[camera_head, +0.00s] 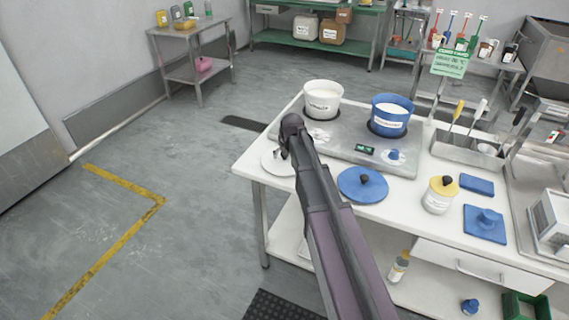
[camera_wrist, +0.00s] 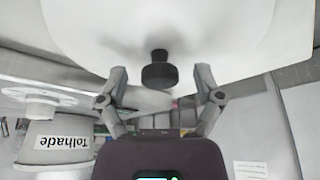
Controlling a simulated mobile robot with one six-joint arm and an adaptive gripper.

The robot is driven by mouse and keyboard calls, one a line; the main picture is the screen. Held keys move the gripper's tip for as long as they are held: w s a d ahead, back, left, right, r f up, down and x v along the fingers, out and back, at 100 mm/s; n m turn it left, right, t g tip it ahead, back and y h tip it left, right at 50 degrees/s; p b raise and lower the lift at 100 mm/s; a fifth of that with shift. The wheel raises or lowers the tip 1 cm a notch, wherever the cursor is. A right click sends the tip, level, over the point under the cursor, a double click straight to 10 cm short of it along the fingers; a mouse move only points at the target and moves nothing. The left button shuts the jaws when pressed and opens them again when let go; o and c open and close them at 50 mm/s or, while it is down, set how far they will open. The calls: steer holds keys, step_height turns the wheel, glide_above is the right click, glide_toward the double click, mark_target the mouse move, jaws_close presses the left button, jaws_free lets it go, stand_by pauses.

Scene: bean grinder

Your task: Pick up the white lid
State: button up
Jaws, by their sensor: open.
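The white lid (camera_head: 272,163) lies flat on the left corner of the white table, left of the scale plate. In the wrist view the lid (camera_wrist: 90,25) fills the top, with its dark knob (camera_wrist: 159,72) facing me. My gripper (camera_wrist: 161,74) is open, with one finger on each side of the knob and gaps between them. In the head view my gripper (camera_head: 283,154) is over the lid, partly hidden by my wrist.
A white tub (camera_head: 322,102) and a blue tub (camera_head: 391,117) stand on the grey plate (camera_head: 345,151) beyond the lid. A blue lid (camera_head: 362,185) lies right of my arm. A labelled jar (camera_head: 440,195) stands farther right. The floor to the left is clear.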

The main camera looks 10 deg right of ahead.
mark_target(284, 153)
stand_by(0.5)
jaws_close()
steer(key=shift+r, duration=0.2)
step_height(284, 153, up, 2)
steer(key=p, duration=0.2)
steer(key=shift+r+p, duration=0.1)
steer(key=shift+p, duration=0.2)
steer(key=shift+r+p, duration=0.85)
steer(key=s, duration=1.6)
steer(key=shift+d+r+p, duration=0.35)
steer(key=shift+s, duration=0.1)
